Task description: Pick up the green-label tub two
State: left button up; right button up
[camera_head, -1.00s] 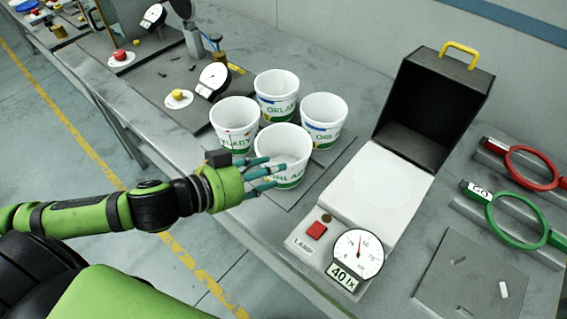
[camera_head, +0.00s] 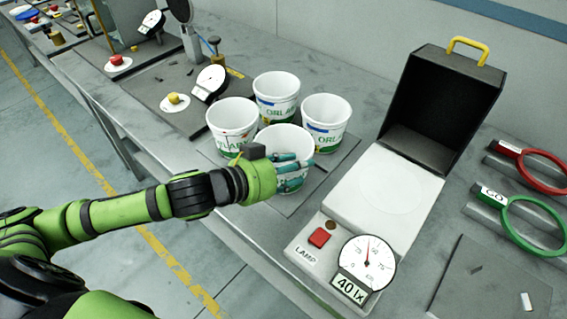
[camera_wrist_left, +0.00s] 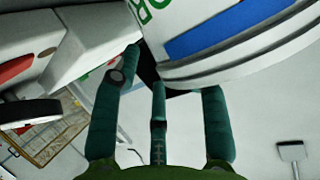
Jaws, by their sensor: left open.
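Several white tubs with green lettering stand upright on a grey mat (camera_head: 322,182): a front tub (camera_head: 287,141), a left tub (camera_head: 226,118), a back tub (camera_head: 276,88) and a right tub (camera_head: 330,115). The left tub has a small red mark; the back and right tubs have blue patches. I cannot tell which is tub two. My left gripper (camera_head: 292,172) is open at the near side of the front tub, its teal fingers hiding much of the label. In the left wrist view, a tub with a blue band (camera_wrist_left: 225,32) is close to the fingers (camera_wrist_left: 170,80); contact is unclear.
A lamp box (camera_head: 385,190) with an open black lid stands to the right, its dial (camera_head: 367,262) in front. Green (camera_head: 535,225) and red (camera_head: 540,170) rings lie farther right.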

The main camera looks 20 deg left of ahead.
pick_arm(q)
jog(key=shift+x, duration=1.25)
jog(key=shift+a, duration=0.1)
grip_shut()
